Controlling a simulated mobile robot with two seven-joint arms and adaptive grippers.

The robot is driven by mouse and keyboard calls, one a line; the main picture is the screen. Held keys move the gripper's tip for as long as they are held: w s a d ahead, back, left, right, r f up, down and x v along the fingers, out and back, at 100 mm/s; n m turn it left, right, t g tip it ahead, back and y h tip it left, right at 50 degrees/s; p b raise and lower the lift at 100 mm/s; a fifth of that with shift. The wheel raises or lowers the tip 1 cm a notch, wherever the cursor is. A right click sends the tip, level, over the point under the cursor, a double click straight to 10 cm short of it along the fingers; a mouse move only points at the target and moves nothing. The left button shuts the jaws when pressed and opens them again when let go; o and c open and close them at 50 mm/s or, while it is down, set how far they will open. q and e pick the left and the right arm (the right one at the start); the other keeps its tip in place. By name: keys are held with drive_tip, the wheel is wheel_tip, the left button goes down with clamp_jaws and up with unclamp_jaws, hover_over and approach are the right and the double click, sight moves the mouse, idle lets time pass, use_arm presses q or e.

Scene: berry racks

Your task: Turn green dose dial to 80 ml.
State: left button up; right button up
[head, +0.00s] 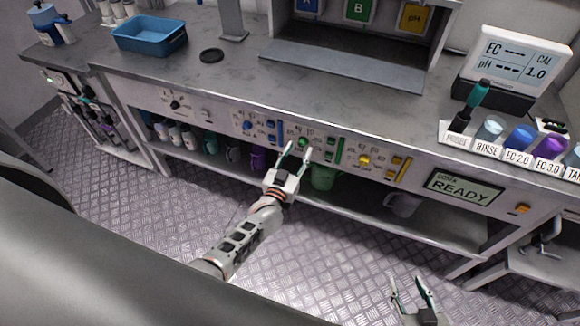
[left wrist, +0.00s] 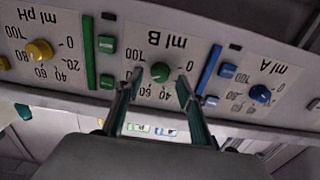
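The green dose dial (head: 303,142) is on the front panel of the bench, in the section marked ml B. In the left wrist view the green dial (left wrist: 160,72) appears upside down, with scale numbers around it; its exact setting is too small to tell. My left gripper (head: 298,151) is open in front of the panel at this dial. In the left wrist view its two fingers (left wrist: 158,82) stand apart, one on each side of the dial; whether they touch it I cannot tell. My right gripper (head: 408,283) is open and empty, low at the bottom edge, away from the panel.
A blue dial (left wrist: 260,93) and a yellow dial (left wrist: 40,50) flank the green one. Green buttons (left wrist: 107,81) and a green strip (left wrist: 90,52) sit close beside it. The display (head: 463,191) reads READY. Mugs stand on the shelf below.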

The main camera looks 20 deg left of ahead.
use_arm(q)
drive_tip(key=s, duration=1)
drive_tip(key=shift+a, duration=0.2)
drive_tip(key=shift+s, duration=0.15)
drive_tip(key=s+f+m+g+h, duration=0.1)
drive_tip(key=s+f+m+g, duration=0.1)
drive_tip(key=s, duration=0.7)
drive_tip(key=s+f+m+g+h, duration=0.1)
drive_tip(key=s+g, duration=0.4)
drive_tip(key=s, duration=0.5)
drive_tip(key=shift+s+f+m, duration=0.3)
drive_tip(key=shift+f+m, duration=0.2)
